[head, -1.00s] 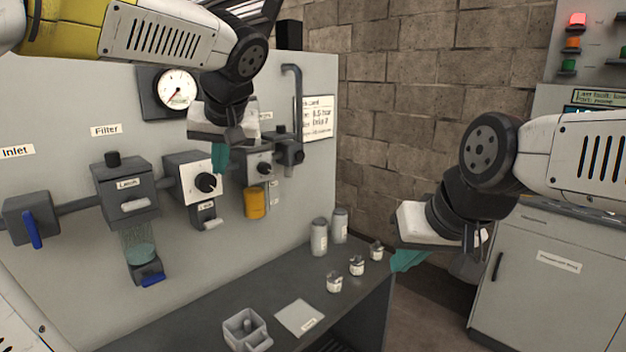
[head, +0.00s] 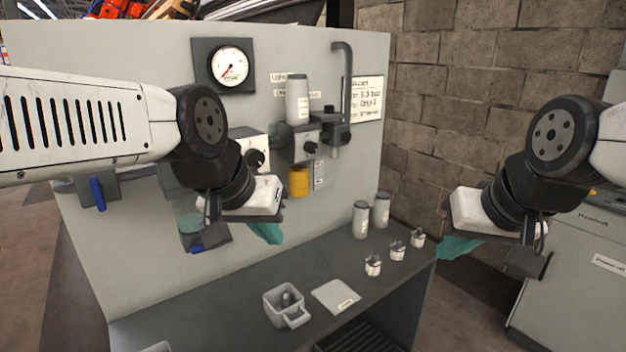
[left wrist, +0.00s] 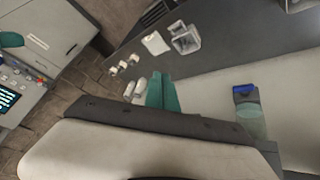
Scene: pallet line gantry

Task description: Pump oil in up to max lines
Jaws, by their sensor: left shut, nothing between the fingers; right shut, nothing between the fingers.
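A grey bottle with a white label (head: 298,100) stands upright at the wall panel, above a dark valve block (head: 308,147) with a knob. A yellow bowl (head: 299,181) hangs under that block. Max lines are too small to make out. My left gripper (head: 266,233) is shut and empty in front of the panel, below and left of the yellow bowl. Its teal fingers (left wrist: 162,92) are together in the left wrist view. My right gripper (head: 460,246) is shut and empty, right of the bench.
The bench (head: 250,335) holds two grey bottles (head: 361,220), small labelled cans (head: 373,265), a grey container (head: 284,305) and a card (head: 335,296). A gauge (head: 231,65) and a blue-handled inlet valve (head: 98,193) are on the panel. A filter bowl (head: 188,220) is partly hidden by my left arm.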

